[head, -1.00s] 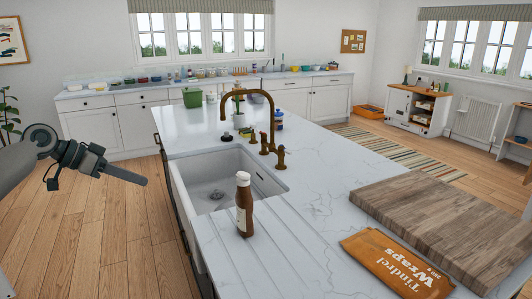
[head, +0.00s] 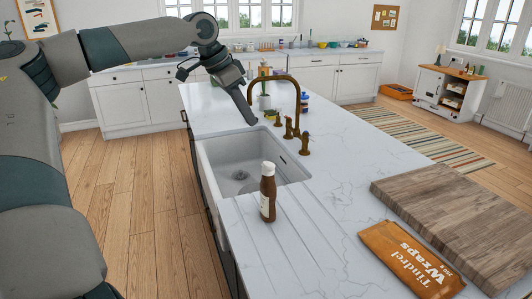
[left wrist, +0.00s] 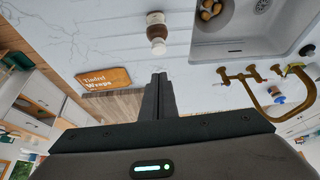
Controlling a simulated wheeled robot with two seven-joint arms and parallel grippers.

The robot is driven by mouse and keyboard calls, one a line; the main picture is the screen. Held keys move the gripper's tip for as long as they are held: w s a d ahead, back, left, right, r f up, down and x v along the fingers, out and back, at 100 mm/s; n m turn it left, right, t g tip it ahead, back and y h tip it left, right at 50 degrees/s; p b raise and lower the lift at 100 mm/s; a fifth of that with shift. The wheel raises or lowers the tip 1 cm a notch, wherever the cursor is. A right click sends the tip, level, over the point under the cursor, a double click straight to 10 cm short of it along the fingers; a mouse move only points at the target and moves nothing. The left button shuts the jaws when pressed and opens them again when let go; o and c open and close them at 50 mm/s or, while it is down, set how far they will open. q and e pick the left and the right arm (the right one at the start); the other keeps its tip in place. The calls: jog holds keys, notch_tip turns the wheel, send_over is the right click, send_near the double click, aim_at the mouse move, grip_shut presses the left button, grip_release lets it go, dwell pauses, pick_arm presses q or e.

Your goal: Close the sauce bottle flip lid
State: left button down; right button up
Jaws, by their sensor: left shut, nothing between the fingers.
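The brown sauce bottle (head: 268,198) stands upright on the grooved white counter, just in front of the sink. Its pale lid (head: 268,168) is on top; I cannot tell how far the flip part is open. My left gripper (head: 251,121) is shut and empty, in the air over the sink area, beyond and above the bottle. In the left wrist view the shut fingers (left wrist: 160,78) point toward the bottle (left wrist: 157,34), with a visible gap between. My right gripper is not in view.
A brass faucet (head: 289,108) rises beside the white sink (head: 228,153). A wooden board (head: 455,215) and an orange wraps packet (head: 408,262) lie to the right of the bottle. The counter between the bottle and the board is clear.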

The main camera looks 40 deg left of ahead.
pick_arm(q)
jog(key=shift+f, duration=0.1)
jog(key=p, duration=0.3)
send_over(264, 163)
jog(key=f, duration=0.8)
jog(key=shift+s+f, duration=0.1)
jog(key=shift+s, duration=0.3)
jog(key=shift+s+a+f+p, duration=0.15)
jog(key=shift+f+p, duration=0.1)
jog(key=shift+f, duration=0.5)
jog(key=shift+s+f+p, duration=0.15)
jog(key=shift+f+p, duration=0.15)
jog(key=shift+f, duration=0.4)
jog(key=shift+s+a+f+p, duration=0.15)
jog(key=shift+f+p, duration=0.1)
jog(key=shift+f, duration=0.5)
jog(key=shift+d, duration=0.1)
